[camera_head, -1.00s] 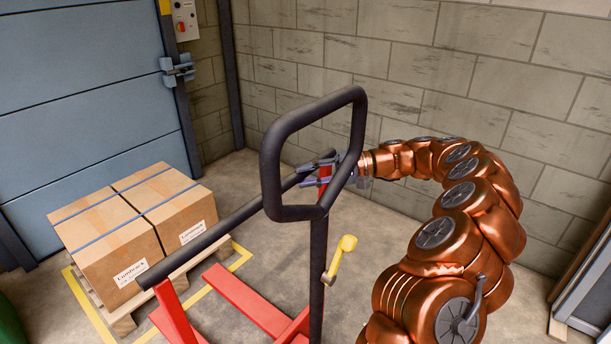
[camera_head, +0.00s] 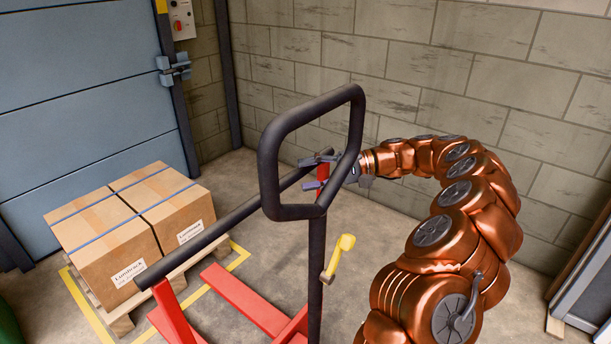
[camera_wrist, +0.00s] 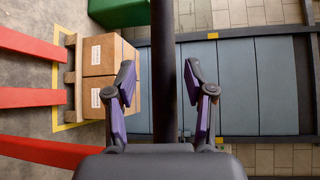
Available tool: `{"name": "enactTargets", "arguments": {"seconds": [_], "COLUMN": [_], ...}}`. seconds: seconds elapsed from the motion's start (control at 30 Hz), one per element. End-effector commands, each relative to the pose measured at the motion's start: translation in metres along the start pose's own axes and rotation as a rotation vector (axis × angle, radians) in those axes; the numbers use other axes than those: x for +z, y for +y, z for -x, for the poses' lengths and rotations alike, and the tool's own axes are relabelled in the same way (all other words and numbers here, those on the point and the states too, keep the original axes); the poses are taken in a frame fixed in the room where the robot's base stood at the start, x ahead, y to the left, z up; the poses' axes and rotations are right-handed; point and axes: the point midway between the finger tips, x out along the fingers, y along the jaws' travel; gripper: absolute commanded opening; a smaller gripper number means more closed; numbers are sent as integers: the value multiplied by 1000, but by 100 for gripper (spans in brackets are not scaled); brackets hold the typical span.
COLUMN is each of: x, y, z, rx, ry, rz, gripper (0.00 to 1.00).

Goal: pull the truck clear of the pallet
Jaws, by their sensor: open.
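The red pallet truck (camera_head: 244,302) stands in the foreground, with a black loop handle (camera_head: 318,213) and a long straight black bar (camera_head: 215,234). The visible fork tip in the head view lies on open floor, short of the pallet (camera_head: 122,325). The pallet carries two brown boxes (camera_head: 105,240). My gripper (camera_head: 318,172) is open at the far end of the bar, seen through the loop. In the wrist view, the bar (camera_wrist: 164,60) runs between the spread fingers (camera_wrist: 164,92); I cannot tell its depth. Red truck parts (camera_wrist: 30,97) show at left there.
Yellow floor lines (camera_head: 88,302) frame the pallet. A blue shutter door (camera_head: 80,110) is behind it, and a block wall (camera_head: 450,80) is behind my arm. A yellow lever (camera_head: 341,255) is on the handle post. A green object (camera_wrist: 118,12) is near the boxes.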

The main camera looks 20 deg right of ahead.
Motion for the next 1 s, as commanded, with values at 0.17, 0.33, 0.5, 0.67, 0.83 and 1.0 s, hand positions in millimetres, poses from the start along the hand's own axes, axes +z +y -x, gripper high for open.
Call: {"name": "enactTargets", "arguments": {"seconds": [0.17, 0.33, 0.5, 0.67, 0.83, 1.0], "x": [-1, -1, -1, 0, 0, 0], "y": [1, 2, 2, 2, 2, 2], "z": [21, 44, 59, 65, 64, 64], "rx": [1, 3, 1, 2, 2, 2], "ry": [4, 4, 1, 1, 0, 0], "rz": [-1, -3, -3, -3, -3, -3], "gripper": [54, 54, 54, 54, 54, 54]}}
